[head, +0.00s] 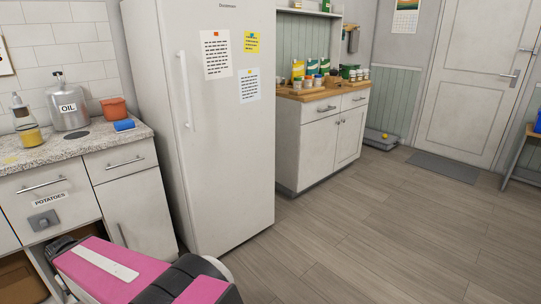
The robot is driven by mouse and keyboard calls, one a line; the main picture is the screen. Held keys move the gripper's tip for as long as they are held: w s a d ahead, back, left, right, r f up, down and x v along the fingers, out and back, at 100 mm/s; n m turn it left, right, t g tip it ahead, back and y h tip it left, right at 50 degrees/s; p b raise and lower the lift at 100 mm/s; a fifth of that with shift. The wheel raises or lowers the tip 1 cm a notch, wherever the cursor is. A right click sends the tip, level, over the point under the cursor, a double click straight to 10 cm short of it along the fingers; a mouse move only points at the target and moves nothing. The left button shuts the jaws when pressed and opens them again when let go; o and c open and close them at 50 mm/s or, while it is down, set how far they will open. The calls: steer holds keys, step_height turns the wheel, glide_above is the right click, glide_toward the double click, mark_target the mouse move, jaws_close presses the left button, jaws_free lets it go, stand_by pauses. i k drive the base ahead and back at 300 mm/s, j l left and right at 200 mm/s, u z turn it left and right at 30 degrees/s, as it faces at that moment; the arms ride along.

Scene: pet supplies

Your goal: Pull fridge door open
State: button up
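The fridge (225,150) is a tall white unit in the middle left of the head view. Its door looks closed. A long vertical white handle (186,92) runs along the left side of the door front. Two printed sheets and a yellow note are fixed to the upper door. Pink and black links of my arm show at the bottom left, in front of the counter and the fridge's lower left. My gripper is not seen, and nothing visible touches the handle.
A white cabinet (325,140) with jars stands to the right. The wooden floor (380,230) in front and right is clear.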

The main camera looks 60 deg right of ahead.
mark_target(219, 56)
steer(key=z, duration=2)
